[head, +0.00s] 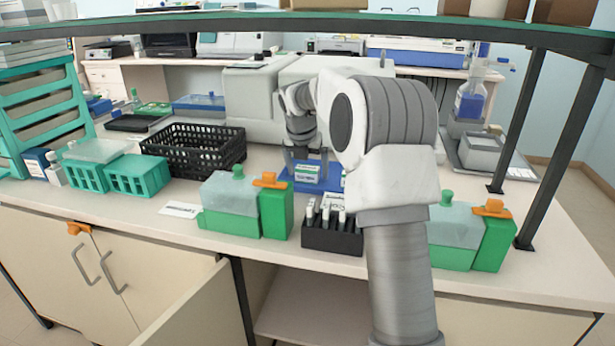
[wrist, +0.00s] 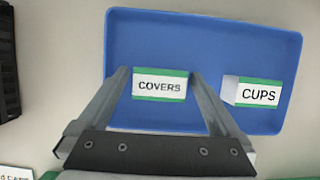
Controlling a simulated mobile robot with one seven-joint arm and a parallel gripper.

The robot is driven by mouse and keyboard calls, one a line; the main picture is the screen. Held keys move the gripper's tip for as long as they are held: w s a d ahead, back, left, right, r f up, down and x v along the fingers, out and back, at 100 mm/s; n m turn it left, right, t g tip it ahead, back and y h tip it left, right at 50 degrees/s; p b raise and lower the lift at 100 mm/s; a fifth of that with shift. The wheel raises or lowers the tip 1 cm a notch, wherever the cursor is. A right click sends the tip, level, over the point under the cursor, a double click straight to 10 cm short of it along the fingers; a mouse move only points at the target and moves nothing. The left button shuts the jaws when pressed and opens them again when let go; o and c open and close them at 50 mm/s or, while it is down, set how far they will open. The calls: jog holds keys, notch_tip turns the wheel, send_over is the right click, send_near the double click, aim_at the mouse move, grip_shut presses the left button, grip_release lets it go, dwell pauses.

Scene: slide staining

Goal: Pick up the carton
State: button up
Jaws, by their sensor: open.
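A small white carton with green bands, labelled COVERS (wrist: 160,86), lies on a blue tray (wrist: 200,40). It also shows in the head view (head: 307,174) below my gripper (head: 306,157). In the wrist view my gripper (wrist: 160,76) is open, with one finger on each side of the COVERS carton. I cannot tell whether the fingers touch it. A second white and green carton, labelled CUPS (wrist: 258,94), lies on the same tray to the right; in the head view my arm mostly hides it. The tray (head: 287,183) is partly hidden by my arm too.
Green staining boxes (head: 247,207) and (head: 466,236) stand at the bench's front edge, with a black rack of white-capped items (head: 332,240) between them. A black basket (head: 193,150) and teal racks (head: 136,177) stand to the left. A dark-framed shelf (head: 300,22) spans above.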

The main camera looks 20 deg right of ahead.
jog(key=c, duration=1.3)
jog(key=shift+o, duration=0.2)
jog(key=w+a+r+p, duration=0.1)
jog(key=a+r+p, duration=0.1)
jog(key=a+r, duration=0.2)
jog(key=w+a+r+p, duration=0.2)
jog(key=a+r+p, duration=0.1)
jog(key=a, duration=0.6)
jog(key=shift+w+a+r, duration=0.3)
jog(key=shift+a+r, duration=0.05)
jog(key=shift+r, duration=0.2)
